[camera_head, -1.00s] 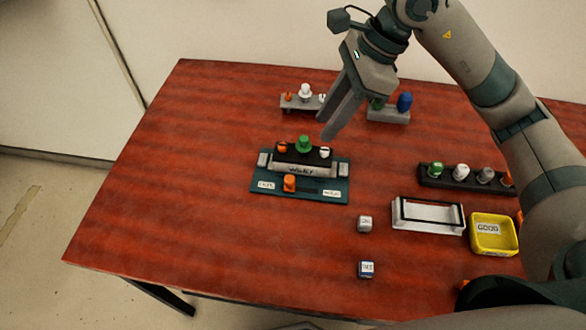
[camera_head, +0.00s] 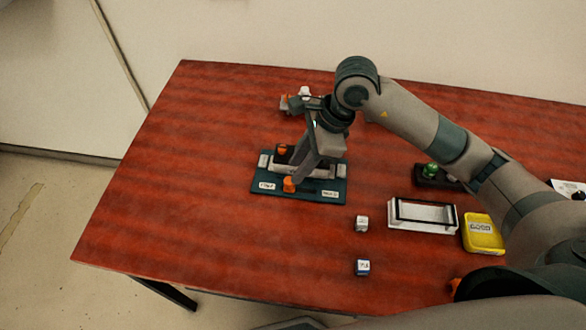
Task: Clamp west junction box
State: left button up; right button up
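A teal fixture plate (camera_head: 262,193) lies on the table with a grey cradle (camera_head: 263,161) on it, which holds a dark box (camera_head: 281,158). An orange knob (camera_head: 288,187) stands at the front of the plate, at the left part of a dark slot, between two small white labels too small to read. My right gripper (camera_head: 294,181) reaches down from the upper right, its fingertips at the orange knob. Its fingers cover most of the box and its label. Whether they are closed on the knob cannot be told. My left gripper is not in view.
Two small labelled cubes, one upper (camera_head: 361,223) and one lower (camera_head: 362,267), lie right of the plate. A white tray with a black frame (camera_head: 422,229) and a yellow bin (camera_head: 484,247) stand further right. The table's left side is clear.

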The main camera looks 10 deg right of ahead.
jog(key=shift+p+x, duration=0.35)
jog(key=shift+x, duration=1.5)
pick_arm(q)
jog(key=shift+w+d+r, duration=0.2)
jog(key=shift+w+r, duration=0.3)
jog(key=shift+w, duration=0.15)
pick_arm(e)
grip_shut()
jog(key=shift+s+d+f, duration=0.1)
jog(key=shift+d+f, duration=0.05)
jog(key=shift+d, duration=0.15)
jog(key=d+b, duration=0.1)
jog(key=s+d+b, duration=0.1)
jog(key=d, duration=0.1)
jog(key=shift+s, duration=0.1)
jog(key=shift+s+d, duration=0.2)
jog(key=shift+d, duration=0.25)
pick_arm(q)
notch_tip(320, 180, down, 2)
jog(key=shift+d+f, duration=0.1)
pick_arm(e)
jog(key=shift+a, duration=0.1)
